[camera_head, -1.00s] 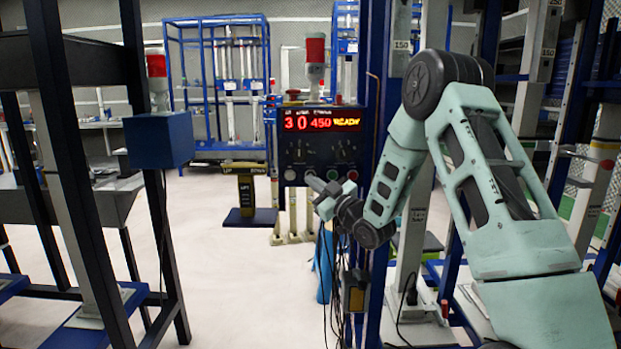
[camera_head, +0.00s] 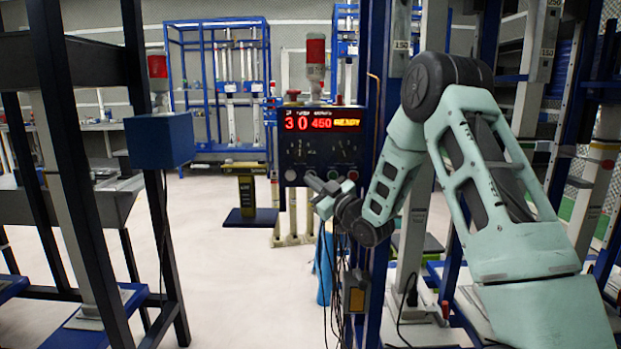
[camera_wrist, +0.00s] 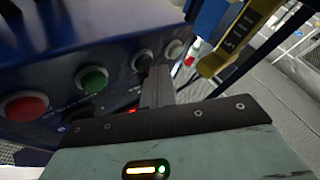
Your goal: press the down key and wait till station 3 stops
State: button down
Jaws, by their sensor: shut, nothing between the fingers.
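A dark blue control panel (camera_head: 320,150) stands at the middle, its red display (camera_head: 322,121) reading 3, 0, 450 and a blurred yellow word. Below is a row of round keys, with a red key (camera_wrist: 25,105), a green key (camera_wrist: 92,79), a black key (camera_wrist: 142,61) and a pale key (camera_wrist: 174,49) in the wrist view. My gripper (camera_head: 312,181) is shut and empty, its fingertips (camera_wrist: 158,76) close to the black key. I cannot tell if they touch it. Key labels are not legible, so which one is the down key cannot be told.
A yellow lift post (camera_head: 245,190) stands left of the panel on a dark base. A red emergency button (camera_head: 292,95) tops the panel. A copper pipe and blue upright (camera_head: 385,80) stand right of it. Dark racks (camera_head: 75,170) fill the left; the pale floor between is clear.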

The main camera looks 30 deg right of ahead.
jog(key=shift+w+d+r, duration=0.15)
jog(key=shift+d, duration=0.2)
jog(key=shift+w+d+r, duration=0.15)
jog(key=shift+d, duration=0.2)
dwell(0.6)
jog(key=shift+s+b, duration=0.4)
dwell(0.3)
jog(key=s+a, duration=0.1)
jog(key=s+a+b, duration=0.1)
jog(key=s, duration=0.1)
jog(key=s+a, duration=0.1)
jog(key=shift+s+f+b, duration=0.15)
jog(key=shift+s+b, duration=0.1)
jog(key=shift+b, duration=0.1)
jog(key=shift+w+a, duration=0.1)
jog(key=shift+a, duration=0.05)
dwell(0.7)
